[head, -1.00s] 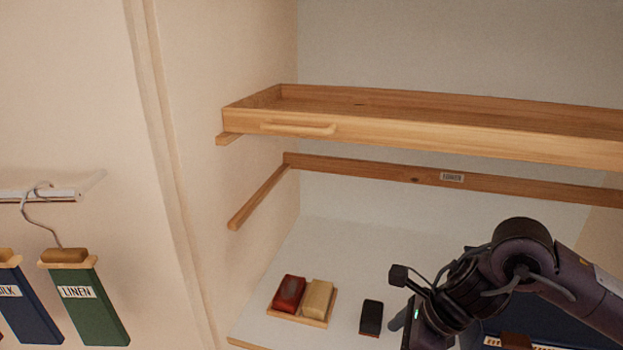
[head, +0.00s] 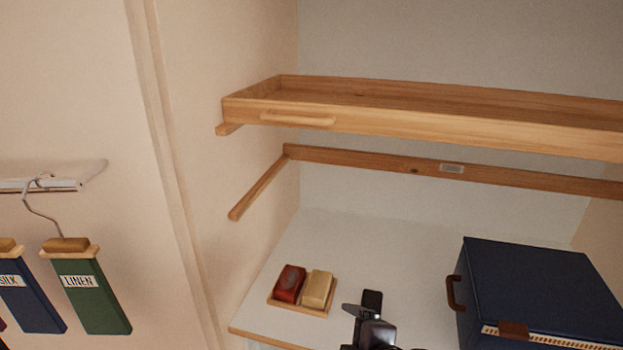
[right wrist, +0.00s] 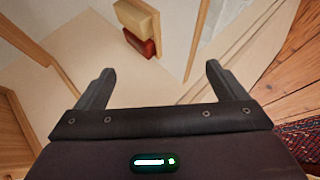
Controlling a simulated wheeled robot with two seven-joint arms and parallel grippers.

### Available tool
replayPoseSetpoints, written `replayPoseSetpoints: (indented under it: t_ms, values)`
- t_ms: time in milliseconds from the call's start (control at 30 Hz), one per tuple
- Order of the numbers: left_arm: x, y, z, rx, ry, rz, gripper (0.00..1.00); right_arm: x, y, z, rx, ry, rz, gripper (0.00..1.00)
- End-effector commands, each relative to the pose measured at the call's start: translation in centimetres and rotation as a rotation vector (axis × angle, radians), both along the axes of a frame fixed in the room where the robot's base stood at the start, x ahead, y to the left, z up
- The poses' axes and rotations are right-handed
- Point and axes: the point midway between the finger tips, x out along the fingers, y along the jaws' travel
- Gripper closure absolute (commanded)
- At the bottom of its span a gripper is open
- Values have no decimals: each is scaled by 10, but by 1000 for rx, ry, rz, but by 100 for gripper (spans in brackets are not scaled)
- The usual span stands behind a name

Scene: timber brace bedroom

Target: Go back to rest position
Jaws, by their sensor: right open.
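My right gripper (head: 369,329) shows at the bottom edge of the head view, over the white lower surface (head: 350,245). Most of it and its arm are cut off by the frame. In the right wrist view its two fingers (right wrist: 160,78) are wide apart with nothing between them. My left gripper is not in view.
A red block (head: 289,283) and a cream block (head: 317,288) sit on a small wooden tray (head: 298,310). A navy box (head: 540,285) stands at right. A wooden shelf tray (head: 420,125) and rail (head: 390,167) are above. Labelled hangers (head: 90,295) hang left.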

Motion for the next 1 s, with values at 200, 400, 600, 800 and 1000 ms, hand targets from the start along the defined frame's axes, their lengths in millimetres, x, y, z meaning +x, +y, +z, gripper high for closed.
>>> replayPoseSetpoints:
  t_ms: [200, 400, 600, 800, 1000]
  values:
    - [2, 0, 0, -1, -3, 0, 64, -47, -71, -56, 284, 385, -567, 8]
    - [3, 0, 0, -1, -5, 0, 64, -99, -112, -91, 422, 617, -954, 8]
    - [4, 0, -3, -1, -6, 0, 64, -132, -133, -129, 483, 752, -1204, 8]
    - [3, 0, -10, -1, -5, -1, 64, -120, -131, -197, 465, 767, -1200, 8]
    - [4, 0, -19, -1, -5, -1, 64, -118, -129, -287, 444, 792, -1202, 8]
